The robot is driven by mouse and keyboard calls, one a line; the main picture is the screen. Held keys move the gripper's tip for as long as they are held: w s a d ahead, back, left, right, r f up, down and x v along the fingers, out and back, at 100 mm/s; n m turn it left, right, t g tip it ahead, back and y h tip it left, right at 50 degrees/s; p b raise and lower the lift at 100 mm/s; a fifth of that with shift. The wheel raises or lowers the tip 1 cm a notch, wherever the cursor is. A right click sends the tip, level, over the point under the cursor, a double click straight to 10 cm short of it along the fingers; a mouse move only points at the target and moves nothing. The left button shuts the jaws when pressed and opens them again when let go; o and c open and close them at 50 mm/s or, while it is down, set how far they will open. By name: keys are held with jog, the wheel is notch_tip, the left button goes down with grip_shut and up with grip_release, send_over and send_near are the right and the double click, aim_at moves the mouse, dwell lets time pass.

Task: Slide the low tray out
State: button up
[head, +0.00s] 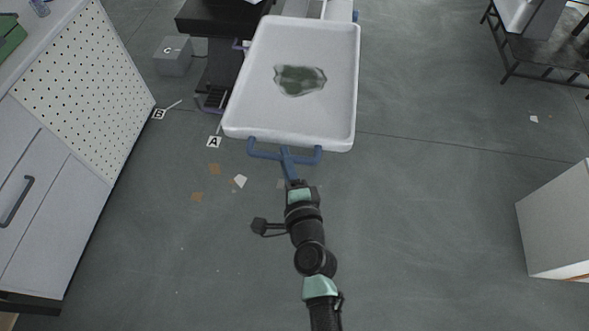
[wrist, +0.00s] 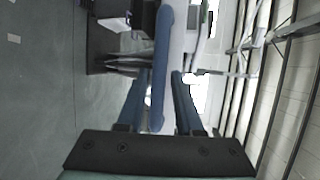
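The white tray (head: 345,90) lies low in the upper middle of the head view, with a raised rim. A dark greenish, uneven patch or piece (head: 300,80) sits on its floor. A blue bar handle (head: 265,154) runs along the tray's near edge. My gripper (head: 286,155) reaches it from below in the picture, at the middle of the bar.
Black equipment (head: 222,20) stands left of the tray, with a grey box (head: 173,56) beyond it. Floor markers A (head: 214,141) and B (head: 159,114) lie left. A pegboard cabinet (head: 85,85) bounds the left, a white box (head: 560,220) the right. Floor around my arm is clear except flat scraps.

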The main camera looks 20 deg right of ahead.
jog(key=b+v, duration=0.1)
jog(key=v, duration=0.9)
jog(key=shift+s, duration=0.2)
jog(key=shift+a, duration=0.1)
jog(key=w+a+r+n+t+y, duration=0.1)
jog(key=w+a+r+n+t, duration=0.2)
jog(key=r, duration=0.7)
jog(key=w+a+r+n+t+y, duration=0.1)
jog(key=w+a+r+n+y, duration=0.15)
jog(key=w+r+n, duration=0.6)
jog(key=w+a+r+n+t+y, duration=0.1)
jog(key=a+r+n+t, duration=0.15)
jog(key=r, duration=1.05)
jog(key=s+a+r+n+t, duration=0.1)
jog(key=s+r+n, duration=0.1)
jog(key=r, duration=0.7)
jog(key=s+a+r+n+t+h, duration=0.1)
jog(key=s+a+r+n+t, duration=0.1)
jog(key=s+r, duration=0.3)
jog(key=s+a+r+n+t, duration=0.1)
jog(key=s+r+n+t, duration=0.1)
jog(key=r, duration=1.1)
jog(key=shift+s+a+n, duration=0.2)
jog(key=shift+s+n, duration=0.4)
jog(key=shift+s, duration=0.25)
